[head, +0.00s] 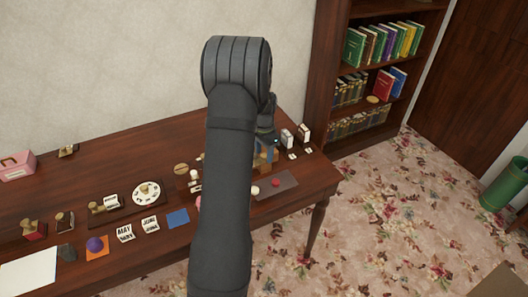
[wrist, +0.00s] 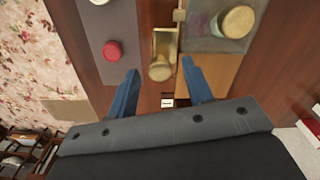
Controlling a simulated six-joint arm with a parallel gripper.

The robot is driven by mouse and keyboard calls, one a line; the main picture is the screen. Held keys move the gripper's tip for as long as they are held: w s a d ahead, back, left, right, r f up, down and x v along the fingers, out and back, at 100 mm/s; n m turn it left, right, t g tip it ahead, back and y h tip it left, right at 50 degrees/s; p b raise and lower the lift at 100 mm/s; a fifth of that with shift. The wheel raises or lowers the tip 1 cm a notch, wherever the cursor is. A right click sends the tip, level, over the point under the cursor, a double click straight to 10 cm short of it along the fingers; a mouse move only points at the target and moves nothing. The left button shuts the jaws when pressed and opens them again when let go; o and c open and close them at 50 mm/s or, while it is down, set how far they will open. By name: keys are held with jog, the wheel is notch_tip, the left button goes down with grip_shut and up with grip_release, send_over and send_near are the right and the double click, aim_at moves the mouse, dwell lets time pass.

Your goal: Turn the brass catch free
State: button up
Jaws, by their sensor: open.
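The brass catch (wrist: 164,42) shows in the wrist view as an upright brass plate with a rounded end, lying over dark wood. My gripper (wrist: 160,67) is open, its two blue fingers apart on either side of the catch's lower end. I cannot tell whether either finger touches it. A round brass knob (wrist: 236,21) sits on a greyish glassy panel to the right, with a lighter wood block (wrist: 210,72) below. In the head view my arm hides the catch; only a bit of blue finger shows beside the arm.
A grey mat (wrist: 104,22) with a red round piece (wrist: 113,50) lies left of the catch. In the head view the desk (head: 120,150) holds a dial (head: 146,192), letter cards (head: 125,233), a blue square (head: 178,218) and a pink box (head: 16,164). A bookcase (head: 325,60) stands at right.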

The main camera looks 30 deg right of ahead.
jog(key=c, duration=1)
jog(key=shift+n, duration=0.4)
jog(key=n, duration=0.8)
jog(key=shift+n, duration=0.3)
jog(key=n, duration=0.8)
jog(key=shift+n, duration=0.4)
